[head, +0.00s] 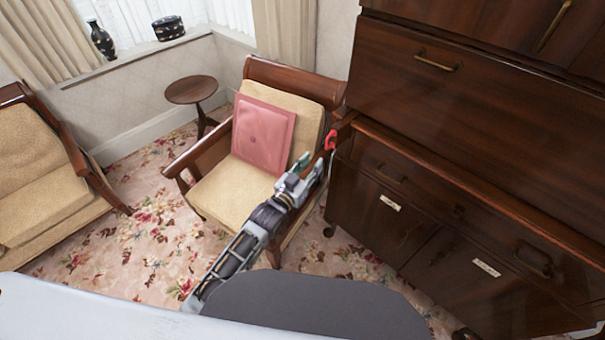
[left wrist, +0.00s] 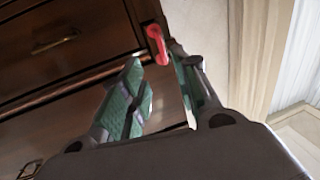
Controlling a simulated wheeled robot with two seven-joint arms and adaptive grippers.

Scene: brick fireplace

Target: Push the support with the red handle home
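The red handle (head: 330,141) sits at the left front edge of the dark wooden bureau, on the end of the support (head: 342,129), which seems to stick out a little; how far I cannot tell. The handle also shows in the left wrist view (left wrist: 157,45), just beyond the fingertips. My left gripper (head: 300,172) is in front of and below the handle in the head view. Its green-padded fingers stand apart with nothing seen between them in the left wrist view (left wrist: 166,88). Contact with the handle is not visible. My right gripper is not in view.
The bureau (head: 470,110) fills the right side. An armchair (head: 225,195) with a pink cushion (head: 263,135) stands close beside it, under my left arm. A round side table (head: 191,89) and another chair (head: 35,165) are farther left. Flowered carpet lies open between the chairs.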

